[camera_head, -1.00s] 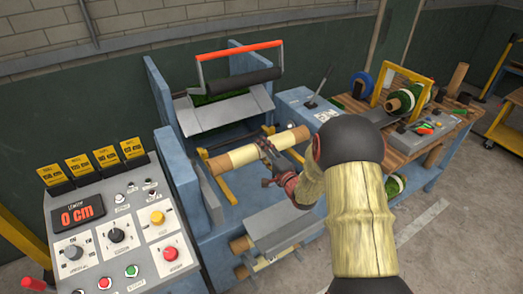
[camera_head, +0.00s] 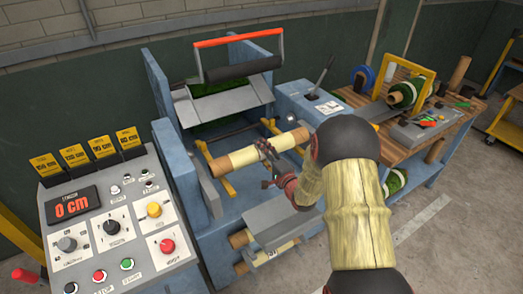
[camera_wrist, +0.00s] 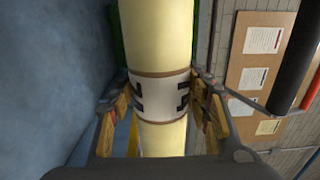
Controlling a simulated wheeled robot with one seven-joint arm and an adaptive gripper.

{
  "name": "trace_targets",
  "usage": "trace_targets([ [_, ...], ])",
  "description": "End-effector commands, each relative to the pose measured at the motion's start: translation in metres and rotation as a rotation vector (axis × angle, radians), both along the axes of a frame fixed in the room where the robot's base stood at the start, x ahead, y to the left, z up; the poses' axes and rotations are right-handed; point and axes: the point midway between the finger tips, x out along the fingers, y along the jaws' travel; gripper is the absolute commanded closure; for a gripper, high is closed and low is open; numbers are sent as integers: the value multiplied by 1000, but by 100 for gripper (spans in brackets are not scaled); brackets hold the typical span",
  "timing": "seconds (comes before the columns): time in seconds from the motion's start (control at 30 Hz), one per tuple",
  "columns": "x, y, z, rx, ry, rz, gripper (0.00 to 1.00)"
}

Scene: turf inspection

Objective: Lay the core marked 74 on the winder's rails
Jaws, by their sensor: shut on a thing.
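My gripper (camera_head: 268,152) is shut around the middle of a cardboard core (camera_head: 238,160) with a cream wrap and brown bare ends. In the wrist view, the fingers (camera_wrist: 162,108) flank a white label band (camera_wrist: 160,92) on the core. Dark marks show at the band's edges, but I cannot read a number. The core lies roughly crosswise between the blue side walls of the winder (camera_head: 183,160). The winder's yellow rails (camera_head: 228,187) show beside and below the core. I cannot tell whether the core touches them. My arm hides part of the winder's right side.
A second core (camera_head: 240,238) lies lower, under a grey plate (camera_head: 268,220). A dark roller with a red bar (camera_head: 243,70) stands at the winder's back. A control console (camera_head: 110,220) is at left. A wooden bench (camera_head: 400,140) with green rolls is at right.

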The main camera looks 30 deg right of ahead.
Motion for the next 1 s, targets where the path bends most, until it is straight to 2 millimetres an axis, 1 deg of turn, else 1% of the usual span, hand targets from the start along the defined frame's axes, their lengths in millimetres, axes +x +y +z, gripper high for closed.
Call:
trace_targets([
  [0.03, 0, 0, -5, -1, -3, 0, 92],
  [0.17, 0, 0, -10, 0, -2, 0, 92],
  [0.47, 0, 0, -11, 0, -3, 0, 92],
  [0.5, 0, 0, -11, 0, -3, 0, 52],
  [0.87, 0, 0, -12, 0, -2, 0, 31],
  [1.0, 0, 0, -12, 0, -1, 0, 31],
])
